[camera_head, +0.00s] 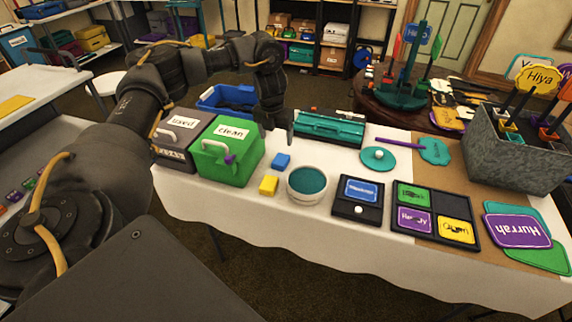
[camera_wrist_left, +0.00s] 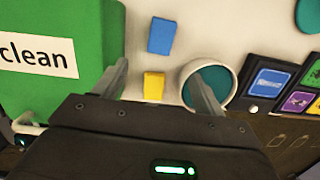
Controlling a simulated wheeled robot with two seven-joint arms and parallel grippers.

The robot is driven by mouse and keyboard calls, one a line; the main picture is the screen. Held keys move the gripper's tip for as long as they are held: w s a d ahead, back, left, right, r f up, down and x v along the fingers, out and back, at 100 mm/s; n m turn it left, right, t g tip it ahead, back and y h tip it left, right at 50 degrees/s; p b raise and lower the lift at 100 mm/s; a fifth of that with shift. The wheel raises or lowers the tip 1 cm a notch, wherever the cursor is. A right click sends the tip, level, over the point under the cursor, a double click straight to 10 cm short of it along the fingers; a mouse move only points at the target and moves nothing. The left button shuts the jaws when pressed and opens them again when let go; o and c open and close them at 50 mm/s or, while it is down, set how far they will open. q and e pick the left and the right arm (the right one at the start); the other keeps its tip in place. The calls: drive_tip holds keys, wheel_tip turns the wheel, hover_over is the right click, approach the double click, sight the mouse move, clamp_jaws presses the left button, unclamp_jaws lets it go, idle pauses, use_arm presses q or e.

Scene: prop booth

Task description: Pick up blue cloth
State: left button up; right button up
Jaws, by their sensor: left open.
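The blue cloth (camera_head: 281,161) is a small folded blue block on the white-covered table (camera_head: 330,220), just right of the green "clean" box. It also shows in the left wrist view (camera_wrist_left: 161,36), beyond my fingertips. A similar yellow cloth (camera_head: 268,185) lies just in front of it; in the left wrist view this yellow piece (camera_wrist_left: 153,86) appears between my fingers. My left gripper (camera_head: 278,132) is open and empty, pointing down above the table near the blue cloth, not touching it. My right gripper is not in view.
The green "clean" box (camera_head: 226,152) and the dark "used" box (camera_head: 180,135) stand left. A round teal-filled bowl (camera_head: 307,184) stands close on the right. Behind are a blue bin (camera_head: 228,101) and a teal tray (camera_head: 328,128). Sign trays lie further right.

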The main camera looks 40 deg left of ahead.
use_arm(q)
drive_tip(key=f, duration=0.2)
hover_over(281, 159)
drive_tip(key=s, duration=0.1)
drive_tip(key=f, duration=0.5)
drive_tip(key=shift+d+f, duration=0.1)
drive_tip(key=shift+d, duration=0.1)
drive_tip(key=shift+f, duration=0.45)
drive_tip(key=f, duration=0.4)
drive_tip(key=shift+w+a+f, duration=0.15)
drive_tip(key=shift+w+a, duration=0.1)
drive_tip(key=shift+w, duration=0.15)
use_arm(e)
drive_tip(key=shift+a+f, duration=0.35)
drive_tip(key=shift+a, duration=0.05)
use_arm(q)
drive_tip(key=shift+c, duration=1.2)
drive_tip(key=c, duration=0.8)
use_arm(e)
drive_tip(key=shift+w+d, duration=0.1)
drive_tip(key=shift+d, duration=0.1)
